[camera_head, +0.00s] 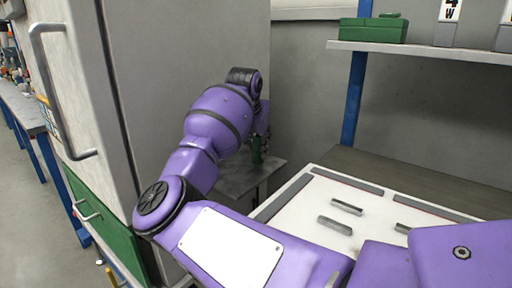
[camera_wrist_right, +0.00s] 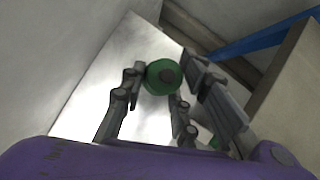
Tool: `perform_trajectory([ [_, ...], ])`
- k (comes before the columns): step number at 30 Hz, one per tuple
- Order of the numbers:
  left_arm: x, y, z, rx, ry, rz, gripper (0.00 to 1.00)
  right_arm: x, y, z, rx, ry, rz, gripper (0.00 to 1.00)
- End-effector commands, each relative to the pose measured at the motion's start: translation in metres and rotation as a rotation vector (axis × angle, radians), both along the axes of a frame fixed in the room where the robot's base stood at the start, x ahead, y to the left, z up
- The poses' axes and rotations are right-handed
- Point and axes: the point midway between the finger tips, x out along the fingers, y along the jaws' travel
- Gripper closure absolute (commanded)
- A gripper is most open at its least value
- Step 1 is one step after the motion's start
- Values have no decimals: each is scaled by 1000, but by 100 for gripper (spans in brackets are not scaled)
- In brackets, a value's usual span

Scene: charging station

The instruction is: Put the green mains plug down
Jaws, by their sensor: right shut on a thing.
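The green mains plug (camera_head: 256,150) is small and partly hidden by my right gripper (camera_head: 262,138) in the head view, just above or on a grey metal surface (camera_head: 236,180). In the right wrist view the plug (camera_wrist_right: 158,70) shows as a round green body with a dark centre. The fingers of my right gripper (camera_wrist_right: 165,84) stand on both sides of it and are shut on it. The metal surface (camera_wrist_right: 103,82) lies behind the plug in that view. I cannot tell whether the plug touches it. My left gripper is in neither view.
A large grey cabinet (camera_head: 185,70) stands close to the left of my right arm. A white panel with metal handles (camera_head: 300,212) lies to the right of the metal surface. A shelf (camera_head: 420,52) on a blue post (camera_head: 354,100) holds a green box (camera_head: 373,30).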

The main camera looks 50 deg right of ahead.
Motion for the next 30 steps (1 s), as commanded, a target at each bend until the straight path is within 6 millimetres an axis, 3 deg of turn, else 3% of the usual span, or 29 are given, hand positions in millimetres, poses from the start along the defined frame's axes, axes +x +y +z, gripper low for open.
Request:
perform_trajectory([
  [11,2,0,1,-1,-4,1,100,0,0,-4,-1,-2,0,99],
  [12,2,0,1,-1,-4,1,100,0,0,-4,-1,-2,0,69],
  [16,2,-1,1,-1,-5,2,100,0,0,-4,-1,-2,0,53],
  [25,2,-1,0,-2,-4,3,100,0,0,-3,-1,-2,0,53],
  [30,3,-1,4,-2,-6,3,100,-3,6,13,-2,-5,1,53],
])
